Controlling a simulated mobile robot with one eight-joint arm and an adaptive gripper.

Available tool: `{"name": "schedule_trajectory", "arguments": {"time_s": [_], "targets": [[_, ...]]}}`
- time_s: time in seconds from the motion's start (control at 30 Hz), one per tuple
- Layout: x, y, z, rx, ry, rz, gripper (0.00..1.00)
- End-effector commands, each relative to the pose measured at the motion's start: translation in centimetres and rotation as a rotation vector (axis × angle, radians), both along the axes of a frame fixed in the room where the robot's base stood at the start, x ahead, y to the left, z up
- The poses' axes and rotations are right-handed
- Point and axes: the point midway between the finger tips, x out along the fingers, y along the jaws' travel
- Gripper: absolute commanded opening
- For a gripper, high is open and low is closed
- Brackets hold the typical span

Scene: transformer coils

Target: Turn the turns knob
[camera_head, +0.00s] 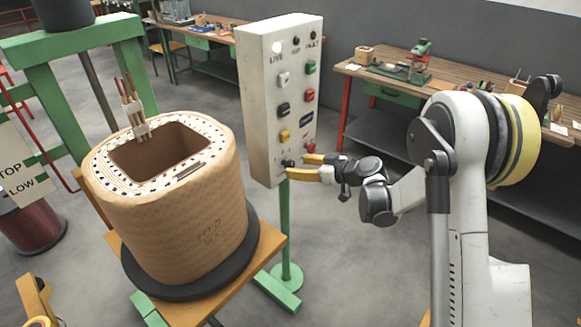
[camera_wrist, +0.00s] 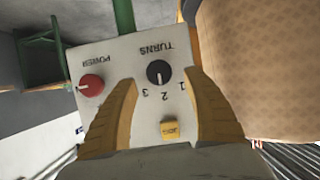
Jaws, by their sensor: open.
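The turns knob (camera_wrist: 158,72) is black and round, on the pale control panel (camera_wrist: 115,55), with the numbers 1, 2 and 3 beside it. Its white mark points toward the numbers, around 2; the exact setting is hard to tell. In the head view the knob (camera_head: 289,163) is low on the panel (camera_head: 262,110). My gripper (camera_wrist: 160,82) is open, with one yellow finger to each side of the knob and gaps between. In the head view my gripper (camera_head: 304,166) is at the panel's lower end, fingers spread. Whether the fingertips touch the panel cannot be told.
A red power knob (camera_wrist: 91,86) sits left of the fingers in the wrist view, and a yellow button (camera_wrist: 170,129) lies between them. A large wound coil (camera_head: 190,215) stands close left of the panel. A workbench (camera_head: 455,80) is behind.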

Motion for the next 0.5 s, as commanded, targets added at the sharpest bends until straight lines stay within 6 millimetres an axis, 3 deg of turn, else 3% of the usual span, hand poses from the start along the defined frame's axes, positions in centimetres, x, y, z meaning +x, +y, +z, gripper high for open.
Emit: {"name": "schedule_trajectory", "arguments": {"time_s": [0.2, 0.5], "targets": [[1.9, 2.5, -1.4, 0.0, 0.0, 0.001, 0.58], [2.4, 3.1, -1.6, 0.0, -0.002, -0.001, 0.58]]}}
